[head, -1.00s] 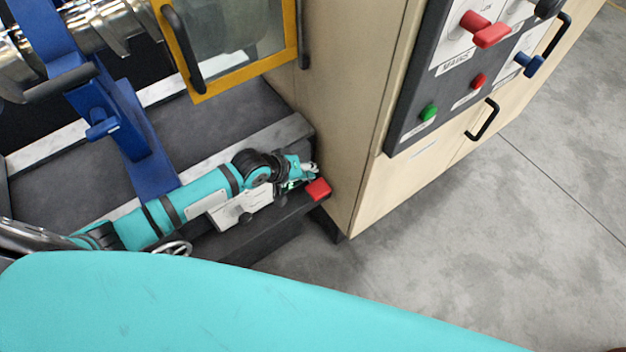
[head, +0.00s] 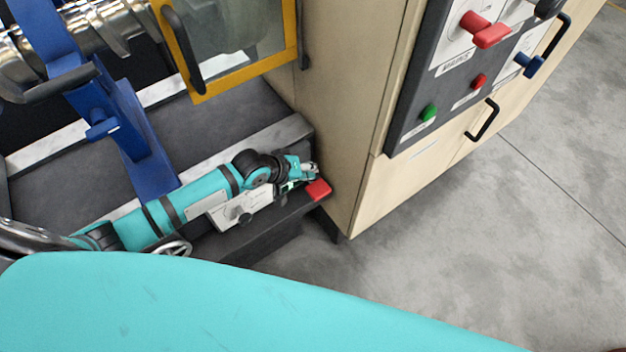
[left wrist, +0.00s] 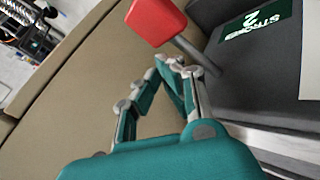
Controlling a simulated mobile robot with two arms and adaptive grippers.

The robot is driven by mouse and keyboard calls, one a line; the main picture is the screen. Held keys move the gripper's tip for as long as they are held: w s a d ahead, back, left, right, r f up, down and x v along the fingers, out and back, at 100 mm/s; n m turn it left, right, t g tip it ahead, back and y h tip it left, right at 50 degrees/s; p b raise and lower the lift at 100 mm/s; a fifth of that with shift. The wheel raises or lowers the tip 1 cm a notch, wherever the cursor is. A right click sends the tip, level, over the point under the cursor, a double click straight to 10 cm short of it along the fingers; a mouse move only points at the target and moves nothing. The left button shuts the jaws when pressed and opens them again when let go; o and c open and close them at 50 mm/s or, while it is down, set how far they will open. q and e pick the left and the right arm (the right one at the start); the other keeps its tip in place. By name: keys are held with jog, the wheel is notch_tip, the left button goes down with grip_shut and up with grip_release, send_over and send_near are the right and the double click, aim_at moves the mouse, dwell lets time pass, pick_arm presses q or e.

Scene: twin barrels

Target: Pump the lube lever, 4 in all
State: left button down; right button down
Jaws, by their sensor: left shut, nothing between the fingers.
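The lube lever has a red block-shaped knob (head: 318,190) at the right end of the dark machine ledge, next to the beige cabinet. In the left wrist view the red knob (left wrist: 157,20) sits on a grey rod rising from a dark box. My left gripper (head: 311,168) is shut and empty, close to the knob on its far side. In the left wrist view its fingertips (left wrist: 172,62) are together just below the knob; I cannot tell whether they touch it. A green display (left wrist: 255,20) on the box reads 2 STROKES, upside down. My right gripper is out of view.
The beige cabinet (head: 345,100) stands close to the right of the lever. Its control panel carries a red handle (head: 485,30), a green button (head: 429,112) and a blue handle (head: 529,65). A yellow-framed window (head: 240,78) is above the ledge. Open floor lies right.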

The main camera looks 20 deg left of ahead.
aim_at(310, 181)
pick_arm(q)
jog(key=shift+f, duration=0.15)
jog(key=shift+f, duration=0.25)
jog(key=shift+s+d+f+b, duration=0.15)
jog(key=shift+f+b, duration=0.3)
jog(key=shift+f, duration=0.3)
jog(key=shift+s+d+f+b, duration=0.1)
jog(key=shift+f+b, duration=0.3)
jog(key=shift+f, duration=0.35)
dwell(1.2)
jog(key=shift+r, duration=0.1)
dwell(0.5)
jog(key=shift+w+a+r+p, duration=0.1)
jog(key=shift+a+r+p, duration=0.05)
jog(key=shift+r+p, duration=0.85)
jog(key=shift+w+a+r+p, duration=0.1)
jog(key=shift+r+p, duration=0.75)
jog(key=shift+p, duration=0.15)
jog(key=r+p, duration=0.4)
jog(key=r, duration=0.1)
jog(key=shift+w+a+p, duration=0.25)
jog(key=shift+a+p, duration=0.05)
jog(key=shift+p, duration=0.05)
